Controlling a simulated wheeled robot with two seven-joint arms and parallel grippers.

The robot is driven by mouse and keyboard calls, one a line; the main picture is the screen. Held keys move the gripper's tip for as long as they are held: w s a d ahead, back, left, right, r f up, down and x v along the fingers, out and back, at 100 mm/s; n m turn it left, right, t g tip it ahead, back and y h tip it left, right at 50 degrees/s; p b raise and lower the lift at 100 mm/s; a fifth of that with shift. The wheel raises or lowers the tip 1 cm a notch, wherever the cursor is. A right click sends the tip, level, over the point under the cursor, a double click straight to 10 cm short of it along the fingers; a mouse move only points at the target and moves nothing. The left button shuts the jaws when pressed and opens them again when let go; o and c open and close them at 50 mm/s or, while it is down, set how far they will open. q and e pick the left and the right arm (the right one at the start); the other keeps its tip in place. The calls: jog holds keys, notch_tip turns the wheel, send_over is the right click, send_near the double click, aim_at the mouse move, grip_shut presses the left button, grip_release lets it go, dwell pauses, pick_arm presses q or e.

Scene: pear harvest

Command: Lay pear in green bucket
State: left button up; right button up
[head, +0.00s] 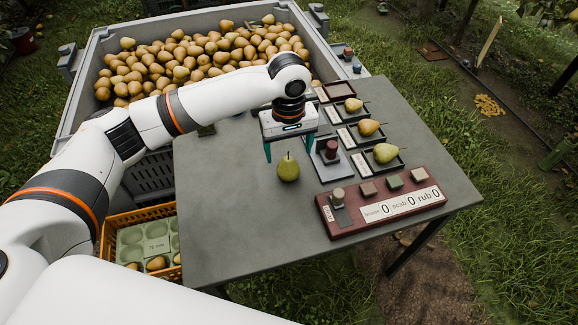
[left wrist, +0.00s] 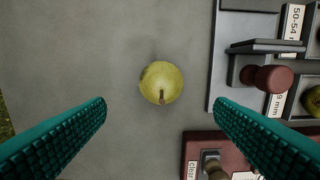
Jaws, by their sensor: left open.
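A green-yellow pear (head: 288,167) stands alone on the grey table with its stem up. It also shows in the left wrist view (left wrist: 160,80), near the middle and just beyond the line between the fingertips. My left gripper (head: 289,151) is open above the pear, its teal fingers pointing down. The fingers (left wrist: 160,104) are spread wider than the pear and appear clear of it. My right gripper is not in view. I cannot make out a green bucket in either view.
A grey bin (head: 80,90) full of pears stands behind the table (head: 230,220). Right of the pear are a plunger device (head: 331,150), trays holding pears (head: 386,153) and a red counter board (head: 385,208). An orange crate (head: 110,236) stands low left. The table's left part is clear.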

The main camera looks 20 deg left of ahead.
aim_at(288, 159)
pick_arm(q)
jog(key=f, duration=0.2)
jog(key=shift+w+f, duration=0.2)
jog(key=shift+f, duration=0.15)
jog(key=shift+w+a+f+b, duration=0.1)
jog(key=shift+f+b, duration=0.05)
jog(key=shift+f, duration=1)
jog(key=shift+w+a+f+b, duration=0.1)
jog(key=shift+f+b, duration=0.05)
jog(key=shift+f, duration=1)
jog(key=shift+r, duration=0.1)
jog(key=c, duration=1.2)
